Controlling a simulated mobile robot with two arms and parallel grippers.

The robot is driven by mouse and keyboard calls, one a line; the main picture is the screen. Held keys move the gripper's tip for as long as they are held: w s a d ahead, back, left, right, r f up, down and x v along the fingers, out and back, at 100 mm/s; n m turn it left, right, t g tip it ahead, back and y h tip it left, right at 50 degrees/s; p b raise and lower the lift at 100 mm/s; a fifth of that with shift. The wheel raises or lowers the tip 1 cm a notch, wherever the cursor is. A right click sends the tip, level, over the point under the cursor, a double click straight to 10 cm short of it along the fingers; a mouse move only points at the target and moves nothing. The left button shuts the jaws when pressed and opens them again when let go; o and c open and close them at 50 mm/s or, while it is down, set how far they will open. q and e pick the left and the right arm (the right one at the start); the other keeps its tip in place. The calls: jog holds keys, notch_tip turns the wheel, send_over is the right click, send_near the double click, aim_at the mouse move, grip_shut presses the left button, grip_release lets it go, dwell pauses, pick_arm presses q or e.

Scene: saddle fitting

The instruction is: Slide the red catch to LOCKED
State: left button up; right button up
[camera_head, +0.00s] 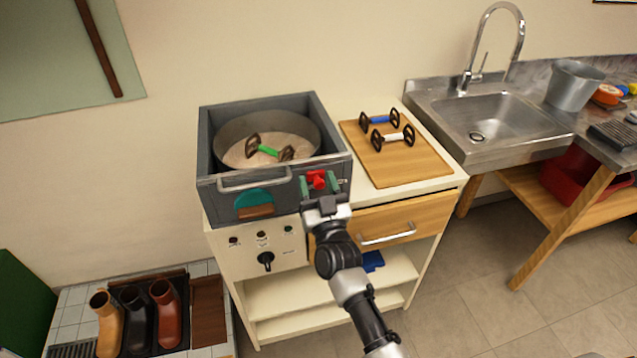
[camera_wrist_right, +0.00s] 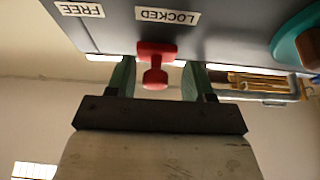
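The red catch (camera_head: 318,180) is on the front of the grey box (camera_head: 222,196). In the right wrist view the catch (camera_wrist_right: 155,62) is a red knob on the grey face, beside the LOCKED label (camera_wrist_right: 168,16) and slightly toward the FREE label (camera_wrist_right: 80,9). My right gripper (camera_head: 319,184) is at the box front, its green fingers on either side of the catch. In the right wrist view my right gripper (camera_wrist_right: 158,80) is open, with a gap between each finger and the knob. My left gripper is out of view.
A round pan (camera_head: 228,142) with a green-handled piece (camera_head: 268,151) sits inside the box. A wooden board (camera_head: 410,168) with blue- and white-handled pieces lies to the right. A bar handle (camera_head: 255,181) and teal patch (camera_head: 252,199) are left of the catch; a drawer handle (camera_head: 388,236) is lower right.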

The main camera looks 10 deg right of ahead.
jog(key=shift+s+f, duration=0.35)
jog(key=shift+s, duration=0.05)
jog(key=b+v, duration=0.2)
jog(key=v, duration=0.7)
jog(key=shift+s, duration=0.45)
jog(key=shift+f, duration=0.1)
